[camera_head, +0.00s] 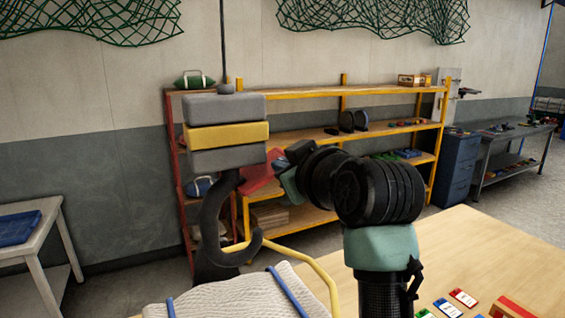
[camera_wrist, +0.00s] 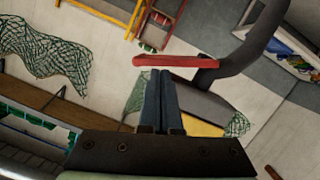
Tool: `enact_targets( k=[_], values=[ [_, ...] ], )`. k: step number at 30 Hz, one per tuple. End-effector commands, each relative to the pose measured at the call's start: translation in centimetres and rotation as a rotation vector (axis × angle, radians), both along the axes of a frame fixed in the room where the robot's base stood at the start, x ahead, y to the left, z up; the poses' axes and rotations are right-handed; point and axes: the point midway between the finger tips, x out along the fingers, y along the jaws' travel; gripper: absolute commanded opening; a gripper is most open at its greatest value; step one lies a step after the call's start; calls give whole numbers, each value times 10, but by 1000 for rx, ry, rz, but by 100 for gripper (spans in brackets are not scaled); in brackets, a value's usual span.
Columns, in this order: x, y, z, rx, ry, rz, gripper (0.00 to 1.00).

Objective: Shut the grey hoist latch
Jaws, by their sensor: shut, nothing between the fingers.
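The hoist (camera_head: 227,134), a grey and yellow block, hangs on a cable at left centre in the head view. A dark hook (camera_head: 213,225) curves below it, its mouth open to the right. A red latch bar (camera_head: 257,180) sticks out to the right from the hook's neck, well above the tip. In the wrist view the latch (camera_wrist: 175,61) crosses just beyond my fingertips, beside the hook (camera_wrist: 245,50). My gripper (camera_wrist: 160,72) is shut and empty, its tips at or very near the latch; I cannot tell whether they touch. My wrist partly hides the latch in the head view.
A bundle with blue straps (camera_head: 240,295) and a yellow frame (camera_head: 325,285) stand below the hook. A wooden table (camera_head: 470,245) with small coloured items is at right. A yellow shelf rack (camera_head: 340,92) stands behind. Open floor lies at left.

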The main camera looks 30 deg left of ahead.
Motion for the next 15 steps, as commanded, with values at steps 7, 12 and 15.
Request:
enact_targets(
  k=[7,12,15],
  values=[
    [1,-1,-2,19,33,1,0],
    [3,-2,-4,37,63,0,0],
    [4,-2,-6,54,94,0,0]
  ],
)
